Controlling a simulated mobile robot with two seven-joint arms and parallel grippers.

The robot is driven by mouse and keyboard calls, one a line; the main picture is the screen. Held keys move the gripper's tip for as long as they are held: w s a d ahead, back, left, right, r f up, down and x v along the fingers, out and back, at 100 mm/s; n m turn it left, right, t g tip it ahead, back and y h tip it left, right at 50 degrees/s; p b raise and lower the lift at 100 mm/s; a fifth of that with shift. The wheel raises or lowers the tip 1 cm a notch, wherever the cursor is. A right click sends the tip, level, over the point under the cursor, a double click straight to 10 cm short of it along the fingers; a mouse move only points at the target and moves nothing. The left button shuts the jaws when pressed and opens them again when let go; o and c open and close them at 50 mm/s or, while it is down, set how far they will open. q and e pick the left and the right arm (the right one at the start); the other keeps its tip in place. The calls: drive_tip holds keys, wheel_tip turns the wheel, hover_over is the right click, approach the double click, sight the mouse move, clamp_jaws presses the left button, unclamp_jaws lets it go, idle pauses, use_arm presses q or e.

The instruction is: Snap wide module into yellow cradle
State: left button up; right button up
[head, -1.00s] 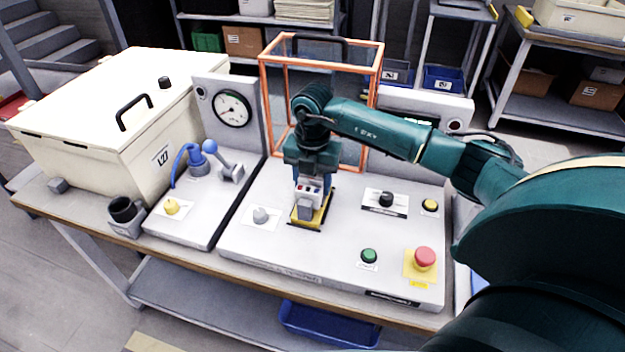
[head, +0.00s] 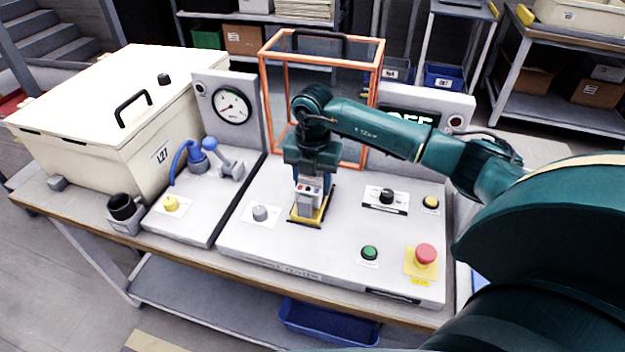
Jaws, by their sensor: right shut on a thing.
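The yellow cradle (head: 325,211) sits on the grey machine panel near the middle of the bench. The wide module (head: 306,206), a grey block, stands upright at the cradle. My right gripper (head: 308,189) points down over the cradle and is shut on the module's upper part. The gripper and module hide much of the cradle, so I cannot tell whether the module is fully seated. My left gripper does not show.
An orange-framed clear guard (head: 376,62) stands open-sided behind the arm. A grey knob (head: 260,213), a black dial (head: 386,196), a green button (head: 369,252) and a red stop button (head: 426,253) surround the cradle. A cream lidded box (head: 75,140) stands left.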

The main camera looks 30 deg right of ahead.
drive_tip(key=shift+f, duration=0.4)
idle(0.8)
drive_tip(key=o, duration=1.1)
drive_tip(key=shift+o, duration=0.2)
wheel_tip(320, 180, up, 13)
drive_tip(key=b, duration=0.1)
drive_tip(key=shift+b, duration=0.35)
